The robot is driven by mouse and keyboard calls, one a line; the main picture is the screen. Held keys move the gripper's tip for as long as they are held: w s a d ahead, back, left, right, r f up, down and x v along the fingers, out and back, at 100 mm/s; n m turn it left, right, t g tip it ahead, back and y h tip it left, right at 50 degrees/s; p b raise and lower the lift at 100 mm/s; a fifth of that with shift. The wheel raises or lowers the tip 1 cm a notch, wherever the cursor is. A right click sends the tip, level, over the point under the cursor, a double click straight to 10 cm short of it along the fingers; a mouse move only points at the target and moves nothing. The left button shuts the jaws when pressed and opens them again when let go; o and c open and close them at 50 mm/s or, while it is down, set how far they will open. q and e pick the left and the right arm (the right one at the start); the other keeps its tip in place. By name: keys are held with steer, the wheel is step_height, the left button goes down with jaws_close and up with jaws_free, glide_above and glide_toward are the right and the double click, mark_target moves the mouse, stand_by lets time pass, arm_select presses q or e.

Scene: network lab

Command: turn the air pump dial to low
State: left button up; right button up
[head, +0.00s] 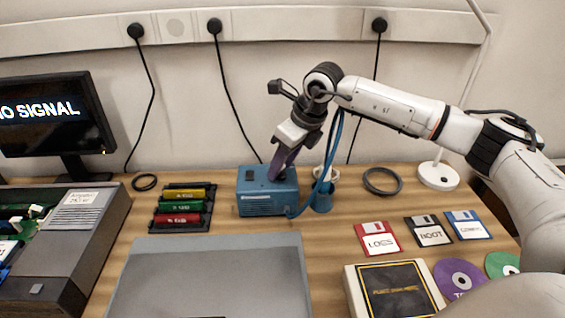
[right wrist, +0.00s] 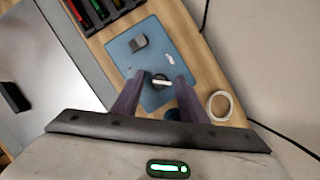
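The air pump (head: 267,205) is a blue box at the back middle of the table. In the right wrist view its blue top (right wrist: 130,58) shows a dark block-like switch (right wrist: 138,43) and a small white mark. The dial (right wrist: 161,81) is a dark round knob with a white pointer line. My right gripper (head: 277,176) reaches down onto the pump top. In the wrist view its purple fingers (right wrist: 159,80) are apart, one on each side of the dial; I cannot tell whether they touch it. In the head view the fingers hide the dial. My left gripper is not in view.
A blue cup (head: 322,200) with a blue hose stands right of the pump. A rack of coloured cylinders (head: 181,230) lies to its left. A grey panel (head: 210,275) is in front.

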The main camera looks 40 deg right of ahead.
steer(key=shift+f, duration=0.1)
steer(key=c, duration=0.9)
steer(key=shift+c, duration=0.2)
steer(key=shift+n, duration=0.3)
steer(key=n+y, duration=0.1)
steer(key=n, duration=0.1)
steer(key=shift+n+g, duration=0.3)
steer(key=shift+g, duration=0.1)
steer(key=n, duration=0.2)
steer(key=n+g+y+p, duration=0.1)
steer(key=n, duration=0.1)
steer(key=shift+w+n+y, duration=0.15)
steer(key=shift+n+y, duration=0.15)
steer(key=n+g, duration=0.1)
steer(key=n, duration=0.3)
steer(key=shift+w+g+y, duration=0.1)
steer(key=shift+g+y, duration=0.2)
steer(key=shift+g, duration=0.1)
steer(key=shift+d+f+n+g, duration=0.1)
steer(key=shift+n+g, duration=0.5)
steer(key=shift+n, duration=1.1)
